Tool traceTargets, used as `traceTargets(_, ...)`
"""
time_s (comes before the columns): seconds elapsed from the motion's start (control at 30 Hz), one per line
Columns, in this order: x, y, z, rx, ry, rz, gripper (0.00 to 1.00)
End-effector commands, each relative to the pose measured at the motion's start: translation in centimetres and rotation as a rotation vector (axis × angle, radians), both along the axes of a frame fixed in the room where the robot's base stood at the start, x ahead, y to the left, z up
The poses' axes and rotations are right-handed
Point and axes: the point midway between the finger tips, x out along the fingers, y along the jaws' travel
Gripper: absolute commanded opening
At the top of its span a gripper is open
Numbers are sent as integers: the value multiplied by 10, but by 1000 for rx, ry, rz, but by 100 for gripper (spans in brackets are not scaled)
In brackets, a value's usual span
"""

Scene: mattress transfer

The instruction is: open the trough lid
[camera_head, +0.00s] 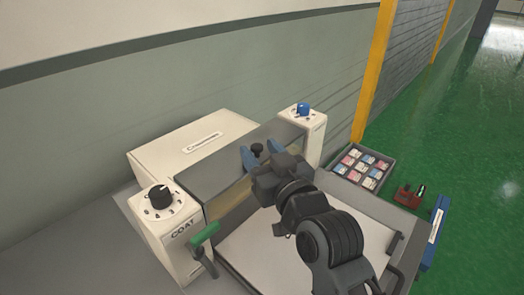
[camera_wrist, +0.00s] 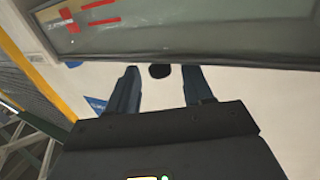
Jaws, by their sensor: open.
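A grey, partly see-through panel (camera_head: 228,172), which appears to be the trough lid, stands between two cream control posts. A small black knob (camera_head: 257,148) shows at its top edge. My gripper (camera_head: 262,153) is open, with its blue fingers on either side of the knob in the head view. In the wrist view the knob (camera_wrist: 160,71) sits between the fingertips of my gripper (camera_wrist: 161,76). Whether either finger touches it I cannot tell. My gripper and arm hide part of the panel's right side.
The left post (camera_head: 170,225) has a black dial and a green lever (camera_head: 204,234). The right post (camera_head: 312,130) has a blue dial. A cream box (camera_head: 165,150) lies behind. A sectioned tray (camera_head: 375,155) and a red-brown device (camera_head: 410,196) stand right.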

Motion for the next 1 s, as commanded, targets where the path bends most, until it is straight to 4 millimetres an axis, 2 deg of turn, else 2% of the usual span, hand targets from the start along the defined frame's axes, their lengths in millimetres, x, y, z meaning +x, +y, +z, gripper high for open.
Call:
traceTargets(0.17, 0, 0, 0, 0, 0, 0, 51)
traceTargets(0.7, 0, 0, 0, 0, 0, 0, 0)
traceTargets(1.0, 0, -1, 0, 0, 0, -1, 0)
